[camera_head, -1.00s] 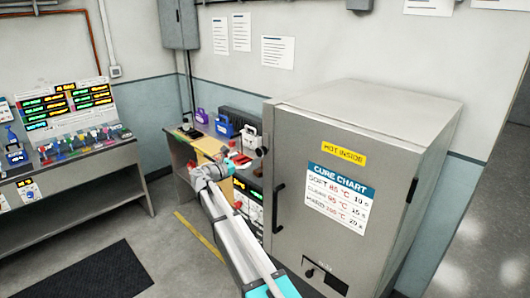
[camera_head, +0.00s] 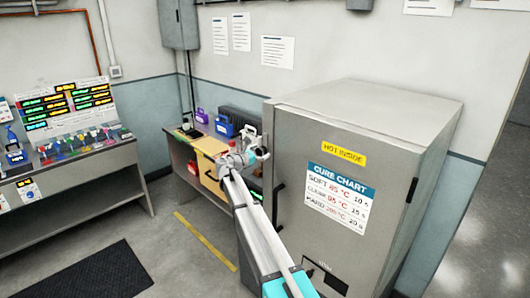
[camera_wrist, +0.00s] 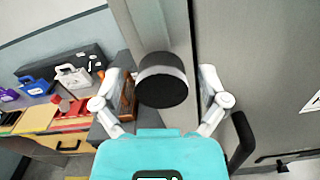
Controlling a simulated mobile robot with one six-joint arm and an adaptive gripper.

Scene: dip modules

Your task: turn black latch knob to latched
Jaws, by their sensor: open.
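The black latch knob (camera_wrist: 162,82), a round dark knob with a grey band, sits at the left front edge of the grey oven (camera_head: 345,130). In the wrist view it lies between the two fingers of my gripper (camera_wrist: 162,76), which is open. One finger is on each side, with visible gaps, so the fingers do not appear to grip it. In the head view my gripper (camera_head: 258,148) is at the oven's upper left edge and largely hides the knob. The knob's turn angle cannot be told.
A black door handle (camera_head: 279,207) is below the knob, also close at the right in the wrist view (camera_wrist: 241,138). A bench with a blue container (camera_head: 225,128) and a white-handled carrier (camera_wrist: 73,77) stands left of the oven.

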